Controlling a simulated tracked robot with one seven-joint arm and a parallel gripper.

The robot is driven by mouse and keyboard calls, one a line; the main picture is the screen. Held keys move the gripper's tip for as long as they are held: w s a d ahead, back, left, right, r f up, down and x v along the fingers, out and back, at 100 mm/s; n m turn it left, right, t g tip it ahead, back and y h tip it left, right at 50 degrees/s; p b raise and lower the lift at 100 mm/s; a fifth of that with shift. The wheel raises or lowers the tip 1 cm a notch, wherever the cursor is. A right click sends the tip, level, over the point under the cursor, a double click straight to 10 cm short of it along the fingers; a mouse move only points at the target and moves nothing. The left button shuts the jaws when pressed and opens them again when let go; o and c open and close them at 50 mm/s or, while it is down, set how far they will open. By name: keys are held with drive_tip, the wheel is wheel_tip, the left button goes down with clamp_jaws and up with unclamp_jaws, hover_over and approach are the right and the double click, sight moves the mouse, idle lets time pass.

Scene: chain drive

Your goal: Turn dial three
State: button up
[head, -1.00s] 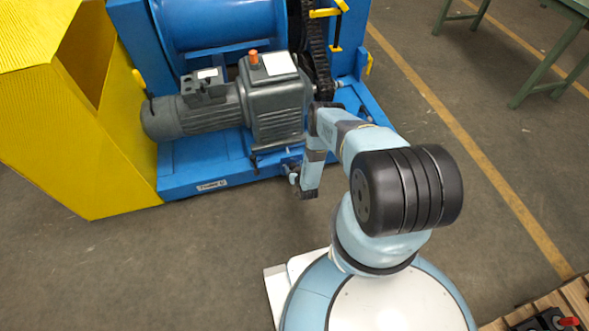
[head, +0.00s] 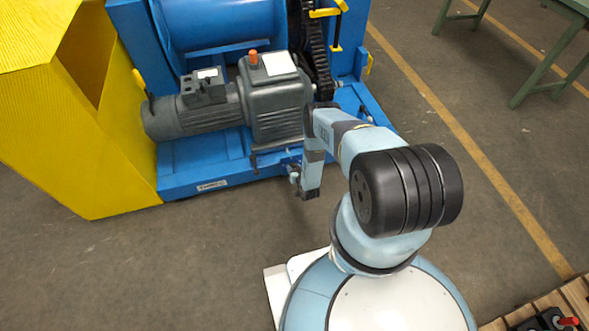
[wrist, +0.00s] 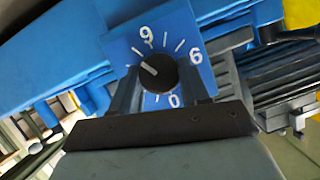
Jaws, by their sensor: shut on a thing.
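The dial is a blue square plate (wrist: 187,32) with white tick marks and digits in the wrist view. The left finger covers part of the plate. In the head view my gripper (head: 294,176) is small at the blue frame's front edge, and the dial face cannot be made out.
A grey motor with gearbox (head: 276,105) sits on the blue frame (head: 205,165), just above my gripper. A dark chain (head: 318,60) runs behind it. A yellow housing (head: 95,150) stands at left. A green table (head: 545,70) is far right. Open floor lies in front.

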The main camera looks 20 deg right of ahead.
drive_tip(key=shift+d, duration=0.1)
idle(0.3)
drive_tip(key=o, duration=1.1)
drive_tip(key=shift+c, duration=0.2)
drive_tip(key=shift+s, duration=0.15)
drive_tip(key=v, duration=1.3)
drive_tip(key=shift+s, duration=0.25)
drive_tip(key=shift+d+r, duration=0.1)
drive_tip(key=shift+w, duration=0.1)
